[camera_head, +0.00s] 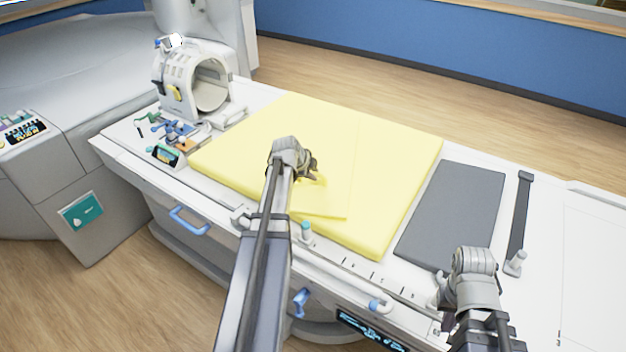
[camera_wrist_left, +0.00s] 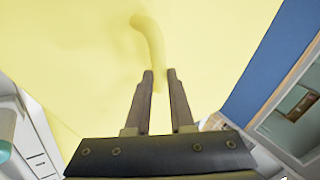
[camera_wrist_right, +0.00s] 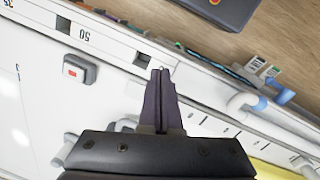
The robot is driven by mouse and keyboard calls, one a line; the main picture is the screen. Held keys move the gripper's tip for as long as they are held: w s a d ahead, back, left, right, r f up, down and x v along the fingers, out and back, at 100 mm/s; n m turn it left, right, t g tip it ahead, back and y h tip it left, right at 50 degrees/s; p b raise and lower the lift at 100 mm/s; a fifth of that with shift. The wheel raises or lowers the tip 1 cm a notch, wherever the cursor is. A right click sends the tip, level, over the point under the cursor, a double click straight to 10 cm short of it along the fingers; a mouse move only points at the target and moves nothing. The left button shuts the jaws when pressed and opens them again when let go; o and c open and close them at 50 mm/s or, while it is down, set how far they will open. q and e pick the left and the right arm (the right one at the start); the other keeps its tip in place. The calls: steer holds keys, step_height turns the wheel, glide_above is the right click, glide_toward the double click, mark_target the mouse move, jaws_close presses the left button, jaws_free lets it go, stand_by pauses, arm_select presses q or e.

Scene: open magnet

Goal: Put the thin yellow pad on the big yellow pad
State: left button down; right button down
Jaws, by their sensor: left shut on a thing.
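The big yellow pad (camera_head: 402,165) lies flat on the white table. The thin yellow pad (camera_head: 332,203) is over its middle, in nearly the same yellow; its right and front edges show. I cannot tell whether it rests on the big pad or hangs just above it. My left gripper (camera_head: 316,173) is shut on a curved yellow loop of the thin pad, which stands between the fingertips in the left wrist view (camera_wrist_left: 160,78). My left arm hides part of both pads. My right gripper (camera_wrist_right: 160,72) is shut and empty beside the table's front edge.
A dark grey mat (camera_head: 455,212) lies right of the big pad, with a dark strap (camera_head: 521,210) beyond it. A white ring-shaped coil (camera_head: 195,85) and small blue and green items (camera_head: 172,130) stand at the left end. Small posts (camera_head: 306,230) line the front edge.

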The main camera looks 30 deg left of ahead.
arm_select(q)
steer(key=c, duration=0.8)
jaws_free()
steer(key=p+v, duration=1)
steer(key=v, duration=0.2)
arm_select(e)
step_height(320, 180, up, 10)
steer(key=shift+f, duration=0.15)
